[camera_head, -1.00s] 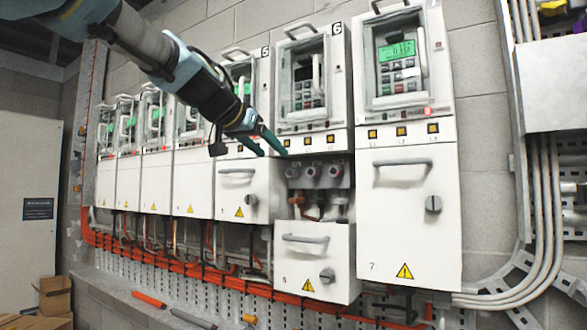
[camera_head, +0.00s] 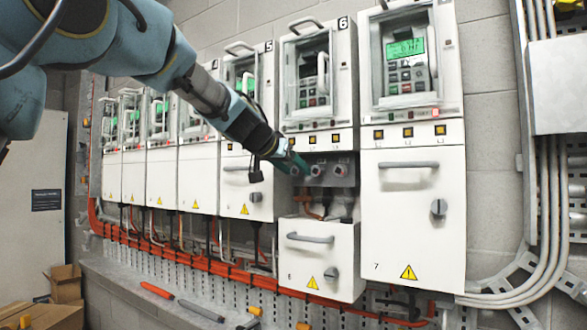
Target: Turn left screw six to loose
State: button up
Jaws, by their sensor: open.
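Drive six (camera_head: 318,85) is the white unit marked 6, with its dark display behind a window. Its lower cover (camera_head: 320,262) sits lowered, exposing a grey terminal block with a row of screws. The middle screw (camera_head: 317,171) and right screw (camera_head: 340,171) show clearly. My gripper (camera_head: 299,166) reaches in from the upper left, its teal fingers open at the left screw (camera_head: 295,171). The fingers partly hide that screw. I cannot tell whether they touch it or which way it is turned.
Drive seven (camera_head: 412,215) stands close on the right with its cover shut. Drive five's cover (camera_head: 248,190) stands close on the left, under my arm. Orange cables (camera_head: 200,262) run below. Loose tools (camera_head: 200,311) lie on the ledge.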

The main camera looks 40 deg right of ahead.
grip_shut()
dwell(0.3)
